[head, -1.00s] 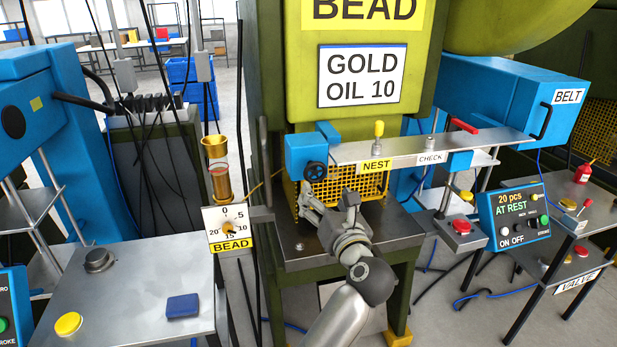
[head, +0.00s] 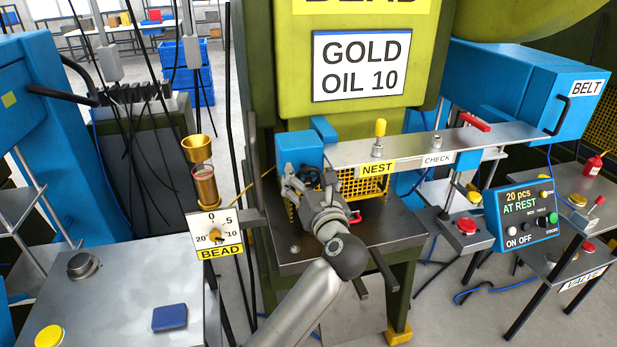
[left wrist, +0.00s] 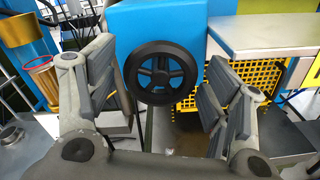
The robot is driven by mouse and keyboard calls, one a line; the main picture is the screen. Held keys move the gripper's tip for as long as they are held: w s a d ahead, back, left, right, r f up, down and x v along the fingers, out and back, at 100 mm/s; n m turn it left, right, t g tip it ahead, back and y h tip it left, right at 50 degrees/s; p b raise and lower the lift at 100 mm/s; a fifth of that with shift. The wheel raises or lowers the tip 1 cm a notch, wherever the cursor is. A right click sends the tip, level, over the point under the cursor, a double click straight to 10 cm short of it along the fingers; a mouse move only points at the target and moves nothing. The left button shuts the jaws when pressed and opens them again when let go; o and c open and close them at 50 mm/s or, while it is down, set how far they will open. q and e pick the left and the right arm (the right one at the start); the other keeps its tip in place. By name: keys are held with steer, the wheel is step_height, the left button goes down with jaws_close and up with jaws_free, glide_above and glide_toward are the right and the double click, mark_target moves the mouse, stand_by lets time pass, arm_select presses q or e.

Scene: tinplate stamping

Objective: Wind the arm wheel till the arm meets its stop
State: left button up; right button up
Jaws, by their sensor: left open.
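The arm wheel (left wrist: 160,72) is a black spoked handwheel on the face of a blue box (head: 298,148). In the left wrist view it sits upright between my open fingers, apart from both. In the head view my gripper mostly hides the wheel. The metal arm (head: 440,145) runs right from the blue box, with NEST and CHECK labels. My left gripper (left wrist: 158,95) is open and empty, facing the wheel; it also shows in the head view (head: 305,183). I cannot pick out the arm's stop. My right gripper is not in view.
The yellow mesh guard (head: 365,188) is below the arm. A brass oil cup (head: 198,150) and the BEAD dial (head: 215,235) stand left of the wheel. A control panel (head: 522,212) reading AT REST is at right. A steel table (head: 120,290) is at lower left.

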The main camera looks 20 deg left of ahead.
arm_select(q)
steer(key=shift+s, duration=0.1)
steer(key=shift+c, duration=0.5)
steer(key=c, duration=1)
steer(key=shift+o, duration=0.2)
steer(key=shift+r, duration=0.1)
steer(key=m+p, duration=0.4)
steer(key=shift+r+p, duration=0.1)
steer(key=shift+p, duration=0.3)
steer(key=shift+m+p, duration=0.9)
steer(key=shift+p, duration=0.1)
steer(key=shift+m+p, duration=0.5)
steer(key=shift+m, duration=0.1)
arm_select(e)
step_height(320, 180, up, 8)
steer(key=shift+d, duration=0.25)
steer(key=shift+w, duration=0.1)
